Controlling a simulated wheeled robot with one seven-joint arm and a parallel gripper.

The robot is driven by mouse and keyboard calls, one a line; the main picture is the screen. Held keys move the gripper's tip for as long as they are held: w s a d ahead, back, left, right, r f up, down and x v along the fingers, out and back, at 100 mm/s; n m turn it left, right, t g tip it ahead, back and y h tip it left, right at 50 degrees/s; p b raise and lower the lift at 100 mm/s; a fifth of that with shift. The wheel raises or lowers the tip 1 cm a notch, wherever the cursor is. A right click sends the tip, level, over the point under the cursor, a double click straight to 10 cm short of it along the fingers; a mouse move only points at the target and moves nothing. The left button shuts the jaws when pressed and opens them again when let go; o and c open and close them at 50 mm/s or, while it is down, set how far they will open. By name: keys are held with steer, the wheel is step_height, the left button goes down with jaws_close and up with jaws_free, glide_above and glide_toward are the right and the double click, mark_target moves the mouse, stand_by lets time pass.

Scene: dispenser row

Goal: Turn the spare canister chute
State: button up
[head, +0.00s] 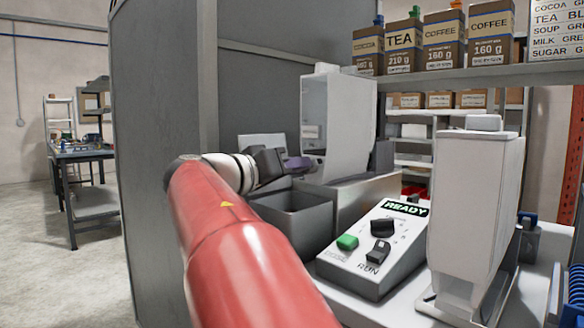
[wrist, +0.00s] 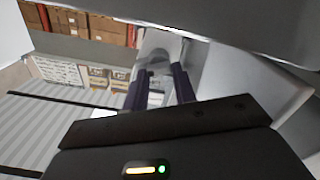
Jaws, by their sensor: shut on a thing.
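A pale canister (head: 338,125) stands behind the grey open bin, in the middle of the head view. My gripper (head: 303,163) is at its lower front, with dark purple fingers. In the wrist view my gripper (wrist: 158,78) has its two fingers on either side of a pale grey rounded piece, the chute (wrist: 157,44). The gripper is shut on this chute. The chute's grip area is mostly hidden by the fingers. A second pale canister (head: 473,205) stands upright at the right, apart from my gripper. No label tells which one is the spare.
A grey open bin (head: 292,218) lies below my gripper. A control box (head: 372,245) with a READY display, green button and dark knobs stands right of it. A shelf (head: 460,77) with cartons runs above. A tall grey panel (head: 155,150) stands close on the left.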

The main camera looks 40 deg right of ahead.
steer(key=shift+f+b, duration=0.15)
steer(key=shift+b, duration=0.2)
steer(key=shift+s+m+b, duration=0.15)
steer(key=shift+m+b, duration=2.55)
steer(key=shift+s+m+b, duration=0.1)
steer(key=shift+m+b, duration=2.55)
steer(key=shift+m, duration=0.05)
steer(key=o, duration=1)
